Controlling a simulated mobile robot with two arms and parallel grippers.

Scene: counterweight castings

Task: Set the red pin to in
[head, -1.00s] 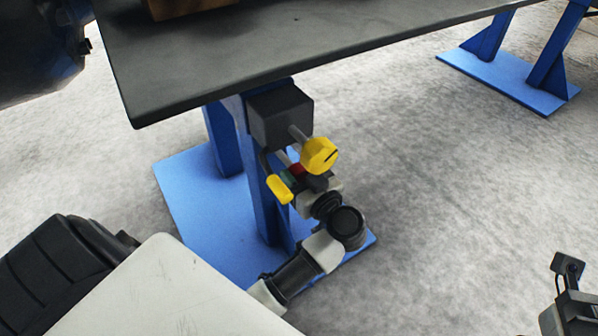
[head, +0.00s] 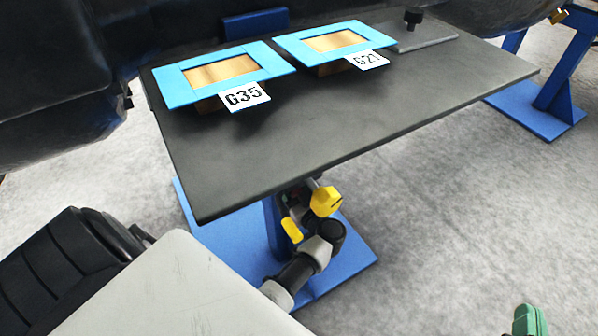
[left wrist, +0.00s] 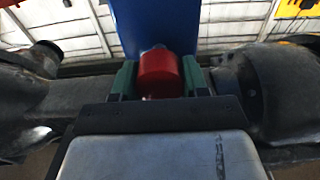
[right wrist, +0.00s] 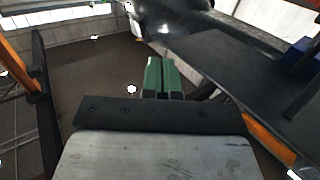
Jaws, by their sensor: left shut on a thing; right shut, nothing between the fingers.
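The red pin (left wrist: 160,75) is a short red cylinder in the left wrist view, in front of a blue upright (left wrist: 155,25). The green fingers of my left gripper (left wrist: 160,82) are shut on it, one on each side. In the head view my left arm reaches beside the blue table leg (head: 277,228), and the table edge and arm largely hide the pin and left fingers. My right gripper (head: 528,320) is at the bottom right of the head view, away from the pin. In the right wrist view its green fingers (right wrist: 163,78) are together and empty.
A yellow knob (head: 326,201) and a yellow handle (head: 291,230) sit close to my left arm under the dark table (head: 340,130).

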